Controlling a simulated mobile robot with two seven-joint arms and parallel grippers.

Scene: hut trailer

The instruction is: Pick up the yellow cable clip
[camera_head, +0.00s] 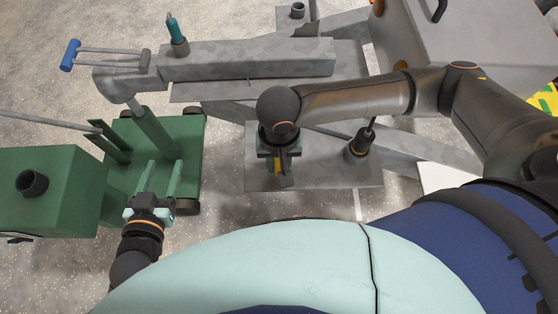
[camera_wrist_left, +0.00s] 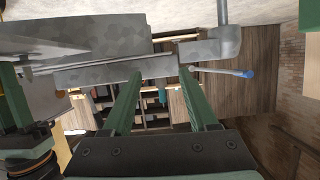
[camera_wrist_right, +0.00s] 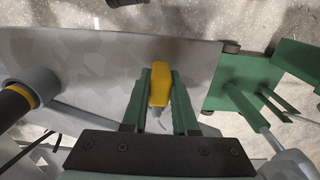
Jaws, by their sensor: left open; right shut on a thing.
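The yellow cable clip (camera_wrist_right: 158,86) sits between the two green fingers of my right gripper (camera_wrist_right: 161,98) in the right wrist view. The fingers are closed on it, above the grey metal plate; I cannot tell whether it still touches the plate. In the head view a bit of the yellow clip (camera_head: 278,182) shows under my right gripper (camera_head: 281,168). My left gripper (camera_head: 160,178) is open and empty at the lower left of the head view, its green fingers pointing away from me. Its parted fingers also show in the left wrist view (camera_wrist_left: 160,95).
A grey plate (camera_head: 335,176) lies under my right gripper, with a dark upright tool in a holder (camera_head: 357,147) to its right. A grey beam (camera_head: 250,61) runs behind. A green wheeled stand (camera_head: 190,145) and green box (camera_head: 50,190) are at the left. Speckled floor lies between.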

